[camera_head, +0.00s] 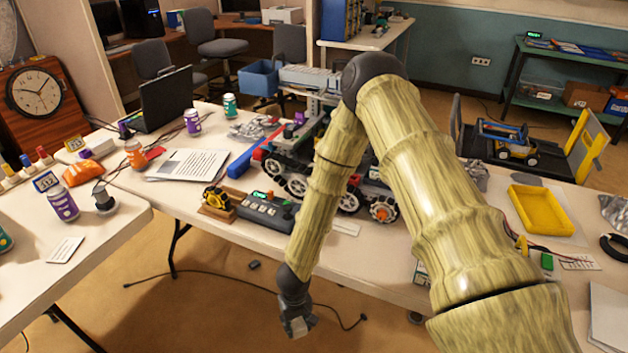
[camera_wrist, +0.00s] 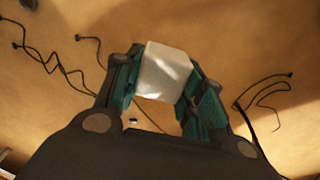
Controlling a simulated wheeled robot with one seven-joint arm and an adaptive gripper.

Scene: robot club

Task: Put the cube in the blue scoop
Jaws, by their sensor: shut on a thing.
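My gripper (camera_head: 295,318) hangs low in front of the long table's front edge, over the floor. It is shut on a pale grey-white cube (camera_head: 299,327). In the wrist view the cube (camera_wrist: 163,70) sits between the two green-lined fingers of my gripper (camera_wrist: 160,88), with only floor behind it. A blue open bin (camera_head: 258,79) stands behind the table, and a small vehicle with a blue frame part (camera_head: 503,131) stands at the right. I cannot tell for sure which blue thing is the scoop.
The long table (camera_head: 190,205) holds a wheeled rover (camera_head: 295,165), a control box (camera_head: 266,211), papers (camera_head: 188,165) and a yellow tray (camera_head: 540,209). A laptop (camera_head: 167,100) stands at the back left. Black cables (camera_head: 230,281) lie on the floor. My arm hides part of the table.

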